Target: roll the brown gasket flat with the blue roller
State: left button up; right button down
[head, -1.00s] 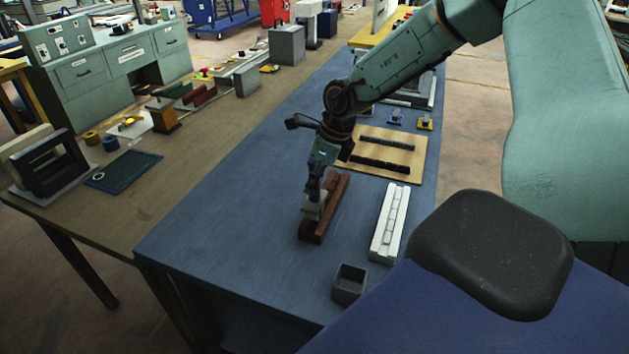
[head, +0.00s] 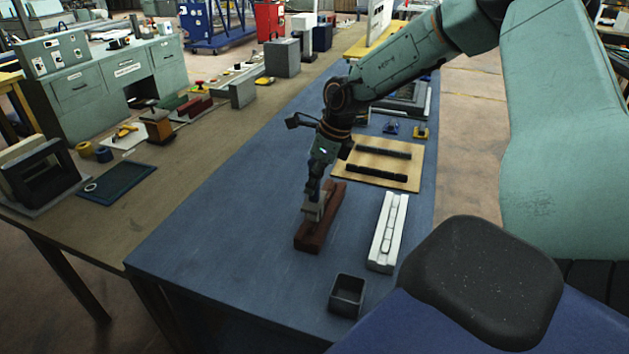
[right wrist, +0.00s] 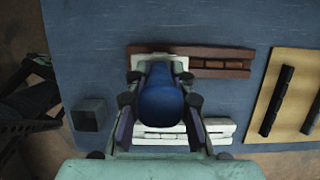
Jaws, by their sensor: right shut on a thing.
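The brown gasket lies as dark brown segments (right wrist: 222,64) along a reddish-brown channelled bar (head: 310,237), which also shows in the right wrist view (right wrist: 222,51). My left gripper is not in view.
A white channelled bar (head: 376,262) with pale segments lies right of the brown one. A small open grey box (head: 347,296) stands near the table's front. A wooden board (head: 363,167) with black strips lies behind. The blue table (head: 220,240) is clear to the left.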

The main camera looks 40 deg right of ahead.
jog(key=shift+w+d+f+b, duration=0.15)
jog(key=shift+w+d+b, duration=0.15)
jog(key=shift+d+b, duration=0.4)
jog(key=shift+w+d+b, duration=0.35)
jog(key=shift+d+b, duration=0.35)
jog(key=shift+b, duration=0.05)
jog(key=shift+w+d+b, duration=0.4)
jog(key=shift+d+b, duration=0.25)
jog(key=shift+d, duration=0.1)
jog(key=shift+w+d+b, duration=0.4)
jog(key=shift+d+b, duration=0.2)
jog(key=shift+d, duration=0.15)
jog(key=d, duration=0.1)
jog(key=w+d+b, duration=0.1)
jog(key=b, duration=0.1)
jog(key=shift+w+d, duration=0.25)
jog(key=shift+d, duration=0.15)
jog(key=shift+r, duration=0.2)
